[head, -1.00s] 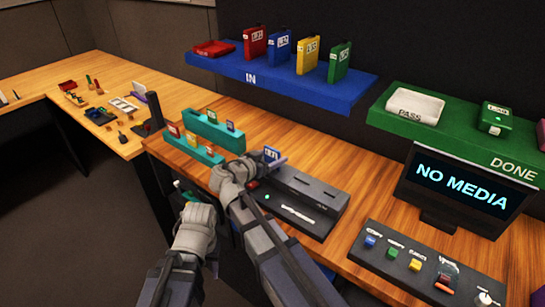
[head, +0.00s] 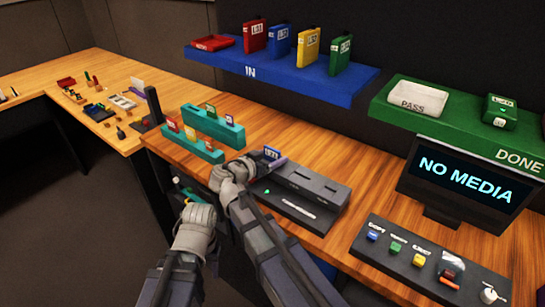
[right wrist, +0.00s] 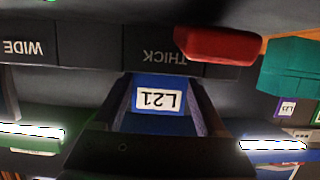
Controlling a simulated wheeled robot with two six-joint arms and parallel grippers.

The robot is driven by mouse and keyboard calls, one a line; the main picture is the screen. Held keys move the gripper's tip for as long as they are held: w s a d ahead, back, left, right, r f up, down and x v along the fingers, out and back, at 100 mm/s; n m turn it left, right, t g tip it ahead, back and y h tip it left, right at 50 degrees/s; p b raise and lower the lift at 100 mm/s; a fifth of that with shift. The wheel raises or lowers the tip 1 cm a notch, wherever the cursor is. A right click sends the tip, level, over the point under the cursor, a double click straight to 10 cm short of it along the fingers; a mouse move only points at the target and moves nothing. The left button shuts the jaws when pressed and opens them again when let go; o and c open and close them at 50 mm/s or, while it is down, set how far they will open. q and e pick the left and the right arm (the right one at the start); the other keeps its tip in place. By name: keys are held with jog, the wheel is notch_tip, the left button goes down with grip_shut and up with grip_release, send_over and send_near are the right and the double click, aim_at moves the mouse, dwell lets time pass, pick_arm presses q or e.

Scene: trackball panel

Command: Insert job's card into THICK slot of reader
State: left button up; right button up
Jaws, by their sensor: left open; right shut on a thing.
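My right gripper (head: 258,167) is shut on a blue card labelled L21 (head: 272,154), at the left end of the dark reader (head: 318,187). The right wrist view shows the card (right wrist: 160,82) between the two fingers, its far end at the reader face below the word THICK (right wrist: 165,57). How far it is in the slot, if at all, I cannot tell. The word WIDE (right wrist: 22,47) marks the face to the left there. My left gripper (head: 187,194) is open, low at the table's front edge, left of the reader; its fingertips are hard to make out.
Teal racks (head: 213,123) with small cards stand left of the reader. A red block (right wrist: 218,45) shows beside THICK. The monitor (head: 465,185) reads NO MEDIA. A button panel (head: 400,268) lies front right. The blue IN shelf (head: 280,77) and green DONE shelf (head: 455,130) hang behind.

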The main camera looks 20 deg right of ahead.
jog(key=o, duration=1.3)
